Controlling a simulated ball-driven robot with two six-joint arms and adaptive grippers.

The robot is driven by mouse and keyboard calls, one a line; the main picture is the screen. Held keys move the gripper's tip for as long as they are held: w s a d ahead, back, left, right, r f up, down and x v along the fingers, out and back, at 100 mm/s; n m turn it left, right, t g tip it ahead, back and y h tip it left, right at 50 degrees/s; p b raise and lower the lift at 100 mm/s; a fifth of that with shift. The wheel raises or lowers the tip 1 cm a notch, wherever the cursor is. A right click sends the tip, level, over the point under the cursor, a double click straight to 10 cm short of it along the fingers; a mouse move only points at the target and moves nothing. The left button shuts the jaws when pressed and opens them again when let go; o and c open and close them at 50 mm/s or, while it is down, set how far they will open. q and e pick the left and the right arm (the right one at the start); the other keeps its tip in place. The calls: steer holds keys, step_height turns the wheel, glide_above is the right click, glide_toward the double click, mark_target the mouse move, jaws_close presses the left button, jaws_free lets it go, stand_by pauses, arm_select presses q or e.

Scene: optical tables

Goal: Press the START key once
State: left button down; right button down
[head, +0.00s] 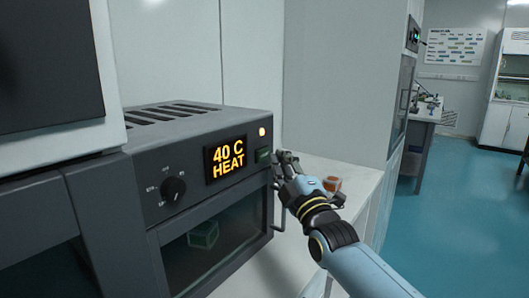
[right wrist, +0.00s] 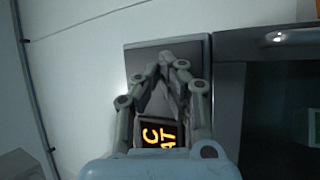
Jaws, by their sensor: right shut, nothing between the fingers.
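The START key is the small dark green key (head: 263,155) on the right end of the grey oven's (head: 190,118) front panel, below a lit indicator lamp (head: 262,132). The oven's display (head: 226,159) reads "40 C HEAT" in orange. My right gripper (head: 279,158) is shut and empty, its fingertips close beside the key at the panel's right end. I cannot tell whether they touch it. In the right wrist view the shut fingertips (right wrist: 168,58) lie over the panel and hide the key, with part of the display (right wrist: 165,134) below them. My left gripper is not in view.
A dark knob (head: 173,188) sits left of the display. The oven door (head: 212,245) is closed, with a greenish box (head: 203,235) behind its glass. A small orange-red item (head: 332,183) lies on the white bench (head: 352,196) beyond my gripper. Blue floor is open at right.

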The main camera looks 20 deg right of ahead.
steer(key=shift+s, duration=0.1)
steer(key=s+d+p, duration=0.1)
steer(key=s+p, duration=0.1)
steer(key=s, duration=0.1)
steer(key=s+d+p, duration=0.1)
steer(key=shift+s+d, duration=0.15)
steer(key=shift+d, duration=0.15)
stand_by(0.9)
